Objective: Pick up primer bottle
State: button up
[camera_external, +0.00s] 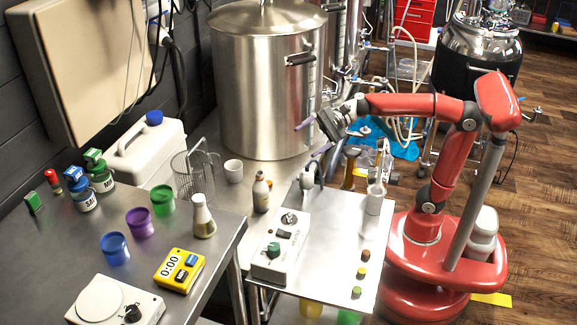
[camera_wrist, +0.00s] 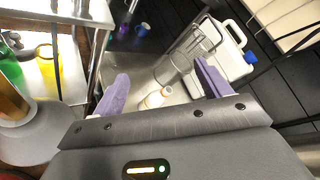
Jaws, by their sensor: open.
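A small bottle with a pale neck and dark cap, likely the primer bottle (camera_external: 261,195), stands upright on the metal bench in front of the big steel pot; I cannot read its label. In the wrist view a pale bottle (camera_wrist: 154,99) shows between and beyond my fingers, its lower part hidden by my gripper's body. My gripper (camera_external: 312,137) is open and empty, with purple fingers apart, above and to the right of the bottle. It also shows in the wrist view (camera_wrist: 163,72), with the bottle clear of both fingers.
A wire basket (camera_external: 184,181), a white cup (camera_external: 233,171) and a white jug (camera_external: 146,150) stand left of the bottle. The steel pot (camera_external: 262,90) rises behind.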

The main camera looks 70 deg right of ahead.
jog(key=w+d+f+m+t+b, duration=0.2)
jog(key=w+m+t+b, duration=0.15)
jog(key=w+m, duration=0.8)
jog(key=p, duration=0.1)
send_near(260, 189)
jog(key=w+f, duration=0.1)
jog(key=w+t, duration=0.1)
jog(key=shift+w+d+f, duration=0.3)
jog(key=shift+d+f, duration=0.05)
jog(key=shift+w+a+f, duration=0.15)
jog(key=shift+f, duration=0.1)
jog(key=x, duration=0.7)
jog(key=shift+a+f, duration=0.2)
jog(key=shift+a, duration=0.1)
jog(key=c, duration=1.2)
